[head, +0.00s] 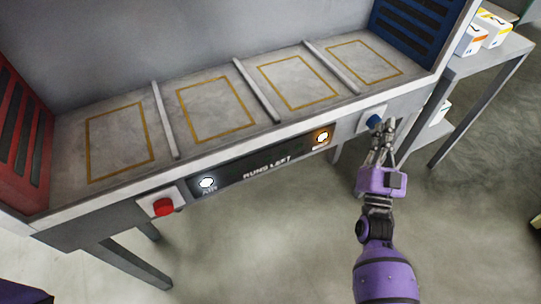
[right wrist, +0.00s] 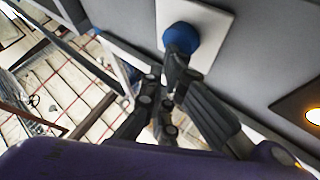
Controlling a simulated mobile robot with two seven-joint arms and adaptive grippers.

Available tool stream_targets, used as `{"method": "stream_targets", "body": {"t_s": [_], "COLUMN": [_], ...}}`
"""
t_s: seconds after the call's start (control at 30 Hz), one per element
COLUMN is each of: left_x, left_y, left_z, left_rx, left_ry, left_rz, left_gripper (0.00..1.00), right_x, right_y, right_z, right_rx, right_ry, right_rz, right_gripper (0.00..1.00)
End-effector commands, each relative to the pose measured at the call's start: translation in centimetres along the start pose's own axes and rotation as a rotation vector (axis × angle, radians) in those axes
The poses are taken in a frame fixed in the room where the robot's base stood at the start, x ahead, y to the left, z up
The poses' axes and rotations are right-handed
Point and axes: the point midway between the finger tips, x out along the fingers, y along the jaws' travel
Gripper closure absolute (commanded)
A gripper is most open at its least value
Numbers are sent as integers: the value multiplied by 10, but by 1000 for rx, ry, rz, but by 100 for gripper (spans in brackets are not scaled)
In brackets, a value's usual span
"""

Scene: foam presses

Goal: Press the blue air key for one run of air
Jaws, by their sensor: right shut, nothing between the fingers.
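The blue air key (head: 374,121) sits on a pale square plate at the right end of the bench's front panel. It also shows in the right wrist view (right wrist: 182,38), round and blue on its white plate. My right gripper (head: 383,126) is shut and empty, with its fingertips right at the blue key, overlapping its edge in both views. I cannot tell whether they touch or press it. My left gripper is not in view.
A red button (head: 163,207) is at the panel's left end. Between them a dark "RUNS LEFT" display (head: 268,165) has a lit white lamp (head: 207,182) marked AIR and a lit orange-rimmed lamp (head: 322,137). A side shelf (head: 490,55) holding boxes stands at right.

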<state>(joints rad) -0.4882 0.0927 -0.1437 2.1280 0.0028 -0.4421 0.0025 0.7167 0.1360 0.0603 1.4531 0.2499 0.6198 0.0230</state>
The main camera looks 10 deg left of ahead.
Motion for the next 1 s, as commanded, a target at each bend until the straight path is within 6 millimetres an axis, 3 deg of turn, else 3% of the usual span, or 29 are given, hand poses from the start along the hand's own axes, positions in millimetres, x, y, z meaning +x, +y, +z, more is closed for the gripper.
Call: {"method": "stream_targets", "body": {"t_s": [1.0], "left_x": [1], "left_y": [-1], "left_z": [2], "left_rx": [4], "left_ry": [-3], "left_rz": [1], "left_gripper": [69], "right_x": [7], "right_y": [-5], "right_z": [5], "right_rx": [0], "right_ry": [-1], "right_rz": [-1], "right_gripper": [100]}}
